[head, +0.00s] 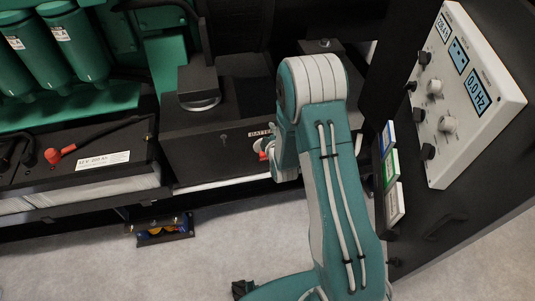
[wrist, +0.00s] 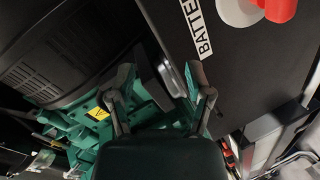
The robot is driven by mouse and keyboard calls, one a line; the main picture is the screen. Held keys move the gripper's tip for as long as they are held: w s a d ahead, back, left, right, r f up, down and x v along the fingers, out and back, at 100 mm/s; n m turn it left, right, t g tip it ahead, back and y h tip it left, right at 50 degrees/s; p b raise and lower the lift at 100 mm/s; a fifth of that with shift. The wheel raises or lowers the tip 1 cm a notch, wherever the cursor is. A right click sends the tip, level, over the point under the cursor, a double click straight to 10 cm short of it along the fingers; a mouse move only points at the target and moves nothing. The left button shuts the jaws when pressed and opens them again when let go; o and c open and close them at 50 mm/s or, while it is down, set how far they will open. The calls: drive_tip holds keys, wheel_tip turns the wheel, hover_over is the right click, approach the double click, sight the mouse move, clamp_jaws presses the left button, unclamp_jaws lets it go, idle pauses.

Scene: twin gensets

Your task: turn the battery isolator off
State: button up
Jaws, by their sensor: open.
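The battery isolator is a red handle (wrist: 280,8) on a pale round base (wrist: 238,10), set on a dark panel beside a white label reading "BATTE…" (wrist: 197,28). In the wrist view it is at the top right, cut by the frame edge. In the head view only a bit of red shows beside my arm, with the label (head: 261,133) just above; my arm hides part of it. My gripper (wrist: 160,78) is open and empty in the wrist view. Its fingers are apart from the handle, which lies up and right of them. The handle's exact position cannot be told.
A battery (head: 100,160) with a red terminal cap stands at the left. A small dark tray (head: 163,230) lies on the pale floor (head: 235,245). A control panel (head: 465,95) with knobs and displays stands at the right. Green engine parts (head: 60,45) fill the back left.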

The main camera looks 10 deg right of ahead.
drive_tip(key=s+f+n+t, duration=0.3)
drive_tip(key=s+f+n, duration=0.35)
drive_tip(key=f, duration=0.85)
drive_tip(key=shift+m, duration=0.95)
drive_tip(key=w, duration=0.9)
drive_tip(key=shift+a+r, duration=0.1)
drive_tip(key=shift+r, duration=0.15)
drive_tip(key=c, duration=0.9)
